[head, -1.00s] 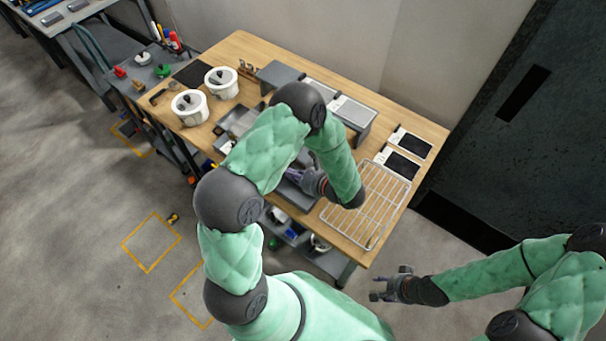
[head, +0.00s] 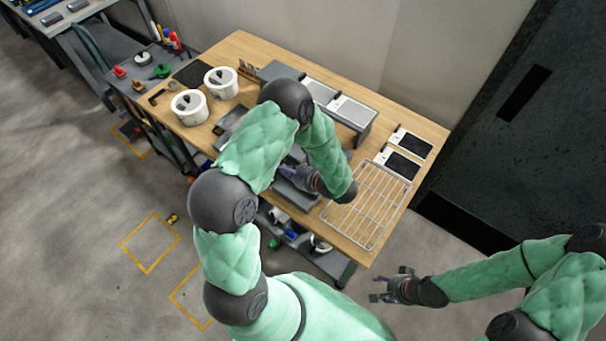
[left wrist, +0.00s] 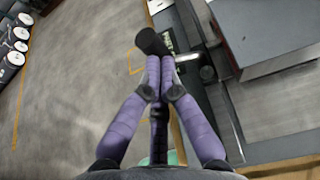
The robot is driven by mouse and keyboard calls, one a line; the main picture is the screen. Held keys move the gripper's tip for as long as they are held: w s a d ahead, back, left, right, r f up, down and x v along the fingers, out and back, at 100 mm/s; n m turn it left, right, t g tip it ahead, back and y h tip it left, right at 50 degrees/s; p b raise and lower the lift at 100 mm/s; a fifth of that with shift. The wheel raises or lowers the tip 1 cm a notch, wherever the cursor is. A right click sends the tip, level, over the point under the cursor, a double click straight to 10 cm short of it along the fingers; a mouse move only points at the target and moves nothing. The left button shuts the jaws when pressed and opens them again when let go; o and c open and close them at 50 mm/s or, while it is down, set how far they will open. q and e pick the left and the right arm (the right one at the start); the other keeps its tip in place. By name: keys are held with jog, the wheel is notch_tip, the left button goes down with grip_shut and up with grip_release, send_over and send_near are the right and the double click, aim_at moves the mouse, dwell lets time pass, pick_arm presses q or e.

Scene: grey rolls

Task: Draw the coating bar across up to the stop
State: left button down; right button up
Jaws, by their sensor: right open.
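My left gripper (head: 292,172) is over the front of the wooden table, low beside a dark grey apparatus (head: 298,197) that my arm mostly hides. In the left wrist view its purple fingers (left wrist: 158,66) are closed together around the black grip of the coating bar (left wrist: 152,42), whose end sticks out past the fingertips. A short silver piece (left wrist: 206,73) shows to the right of the fingers, beside a large grey block (left wrist: 268,35). The stop cannot be made out. My right gripper (head: 388,284) is open and empty over the floor, off the table's front right.
Two white tubs (head: 190,106) stand at the table's left. A wire rack (head: 368,205) lies at the right, with two black-and-white panels (head: 404,164) behind it. A long grey unit (head: 350,112) stands along the back. A tool cart (head: 150,65) is at the left.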

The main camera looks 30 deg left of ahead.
pick_arm(q)
jog(key=shift+w+a+b, duration=0.15)
jog(key=shift+a+b, duration=0.35)
jog(key=shift+a, duration=1.8)
jog(key=shift+d, duration=2)
